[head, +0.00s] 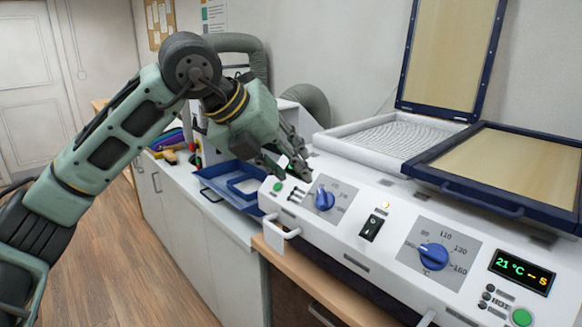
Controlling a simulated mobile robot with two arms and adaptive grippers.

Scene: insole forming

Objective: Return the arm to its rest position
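My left arm (110,135) comes in from the left edge and reaches over the front of the white forming machine (340,245). My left gripper (290,172) points down to the right, close to the left end of the control panel near a green button (278,187). Its dark fingers stand apart with nothing seen between them. I cannot tell whether a fingertip touches the panel. My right gripper is not in view.
The machine has a blue dial (324,198), a black switch (372,228), a second blue dial (433,257) and a display (521,271) reading 21 °C. One blue-framed lid (450,55) stands raised; another (510,165) lies closed. A blue tray (215,190) sits on the counter. The wooden floor (125,255) is clear.

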